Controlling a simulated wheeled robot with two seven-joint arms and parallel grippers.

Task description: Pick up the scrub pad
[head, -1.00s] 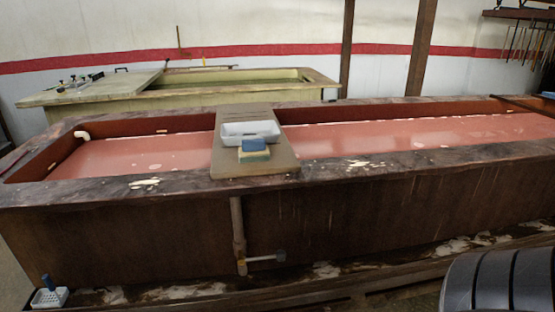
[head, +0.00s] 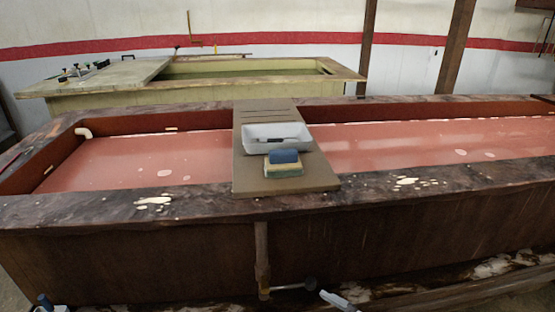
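The scrub pad (head: 284,157) looks like a blue block over a yellow-green layer. I cannot tell whether these are one piece or two stacked ones. It rests on the brown board (head: 250,180) that lies across the trough, just in front of a white tray (head: 262,147). Nothing is holding it and its front is unobstructed. Neither of my grippers can be made out.
The long wooden trough (head: 130,235) with reddish liquid (head: 420,148) fills the middle. A vertical pipe (head: 262,255) stands on its front. A small pale object (head: 338,300) juts in at the bottom edge, unclear. A green basin (head: 110,100) stands behind.

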